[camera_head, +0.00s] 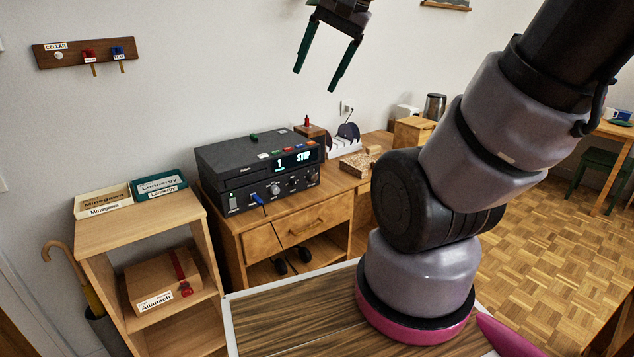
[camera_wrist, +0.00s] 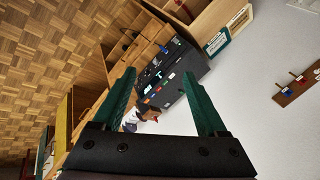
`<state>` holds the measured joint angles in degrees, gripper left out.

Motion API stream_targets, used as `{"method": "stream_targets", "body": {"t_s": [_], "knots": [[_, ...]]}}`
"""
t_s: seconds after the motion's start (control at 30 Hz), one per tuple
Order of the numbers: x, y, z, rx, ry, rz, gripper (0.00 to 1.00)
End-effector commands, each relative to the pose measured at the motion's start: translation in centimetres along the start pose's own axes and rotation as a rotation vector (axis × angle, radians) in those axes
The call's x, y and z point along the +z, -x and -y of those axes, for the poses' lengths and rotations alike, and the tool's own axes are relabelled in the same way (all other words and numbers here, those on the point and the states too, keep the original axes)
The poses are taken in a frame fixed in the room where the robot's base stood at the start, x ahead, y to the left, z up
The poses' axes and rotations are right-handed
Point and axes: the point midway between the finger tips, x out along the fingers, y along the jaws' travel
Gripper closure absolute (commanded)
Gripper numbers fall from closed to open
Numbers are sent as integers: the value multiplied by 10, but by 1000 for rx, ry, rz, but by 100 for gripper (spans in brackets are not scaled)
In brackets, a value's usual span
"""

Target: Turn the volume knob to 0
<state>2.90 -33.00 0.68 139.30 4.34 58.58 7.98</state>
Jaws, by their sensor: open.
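A black audio deck (camera_head: 262,168) stands on a wooden cabinet, with a lit display reading "1 STOP". Its front has several knobs; a pale round knob (camera_head: 275,189) sits near the middle of the lower row, with smaller ones to its right. I cannot tell which is the volume knob or read its setting. My gripper (camera_head: 314,80) is open and empty, high in front of the wall and well above the deck. In the wrist view the deck (camera_wrist: 180,68) shows turned, beyond and between the open fingers (camera_wrist: 161,84).
A blue plug (camera_head: 257,198) with a cable is in the deck's front. A wooden shelf (camera_head: 140,222) with labelled boxes stands left. A small wooden box with a red piece (camera_head: 308,128) and a dark rack (camera_head: 345,136) stand right of the deck. A key board (camera_head: 85,53) hangs on the wall.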

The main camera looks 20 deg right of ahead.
Motion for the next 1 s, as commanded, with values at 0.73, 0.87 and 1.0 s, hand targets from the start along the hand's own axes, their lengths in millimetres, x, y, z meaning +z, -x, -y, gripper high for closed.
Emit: {"method": "stream_targets", "body": {"t_s": [0.73,0.87,1.0], "knots": [[-97,-185,49,366,-1693,957,25],[-124,-222,45,465,-1967,1146,25],[-154,-264,31,587,-2242,1372,25]]}}
